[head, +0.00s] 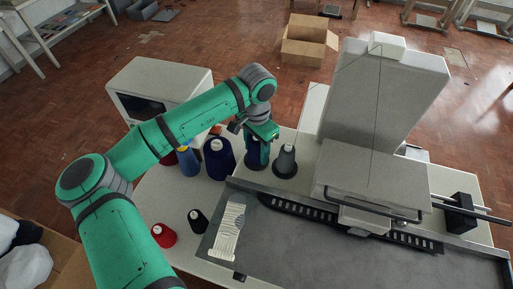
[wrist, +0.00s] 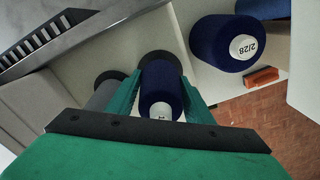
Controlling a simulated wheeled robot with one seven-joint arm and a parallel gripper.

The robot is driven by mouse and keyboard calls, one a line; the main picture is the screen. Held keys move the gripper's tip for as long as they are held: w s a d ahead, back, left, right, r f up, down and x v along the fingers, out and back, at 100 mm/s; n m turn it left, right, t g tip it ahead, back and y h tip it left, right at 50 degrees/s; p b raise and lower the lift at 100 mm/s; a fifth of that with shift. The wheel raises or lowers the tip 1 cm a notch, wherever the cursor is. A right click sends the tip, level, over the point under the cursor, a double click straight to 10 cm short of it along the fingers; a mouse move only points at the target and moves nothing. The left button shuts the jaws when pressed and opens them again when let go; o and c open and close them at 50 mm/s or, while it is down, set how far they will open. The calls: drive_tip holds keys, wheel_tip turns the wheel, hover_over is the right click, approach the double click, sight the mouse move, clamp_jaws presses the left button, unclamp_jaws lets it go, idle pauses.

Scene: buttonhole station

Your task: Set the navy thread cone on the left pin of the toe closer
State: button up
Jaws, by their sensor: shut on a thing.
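My gripper (head: 262,134) points down, shut on a navy thread cone (head: 254,157) at the left edge of the toe closer (head: 372,175). In the wrist view the navy cone (wrist: 161,88) stands between the two green fingers, with its pale top towards the camera. A black disc (wrist: 157,56) shows just past the cone's base; I cannot tell whether the cone touches it. The left pin itself is hidden by the cone. A grey cone (head: 285,160) stands upright just to the right, on its own black disc; it shows partly in the wrist view (wrist: 103,93).
A larger navy cone (head: 218,160) and a blue cone (head: 188,161) stand to the left, close to my gripper. A red cone (head: 163,235) and a black cone (head: 197,221) stand nearer the front. An orange-brown block (wrist: 262,77) lies near the table edge.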

drive_tip(key=shift+f, duration=0.45)
idle(0.5)
drive_tip(key=o, duration=1.2)
wheel_tip(320, 180, up, 11)
drive_tip(key=shift+f, duration=0.15)
